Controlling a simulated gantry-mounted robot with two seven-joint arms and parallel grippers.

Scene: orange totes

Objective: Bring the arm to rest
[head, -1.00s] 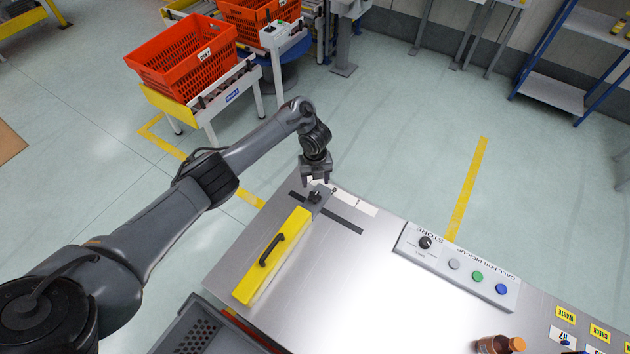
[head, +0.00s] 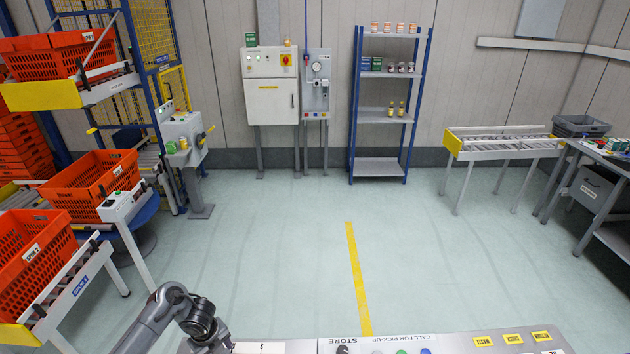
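My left arm (head: 150,322) comes in at the bottom left in the head view. Its wrist (head: 200,320) is bent downward over the far left part of the metal bench (head: 290,350). The gripper fingers lie below the picture's edge, so their state is hidden. My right arm and gripper are not in view.
The bench's far edge carries a call panel (head: 385,346) and yellow labels (head: 512,339). Orange totes (head: 92,180) stand on conveyors at the left. A shelf rack (head: 378,168) and control cabinet (head: 271,103) stand at the back wall. The middle floor is clear.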

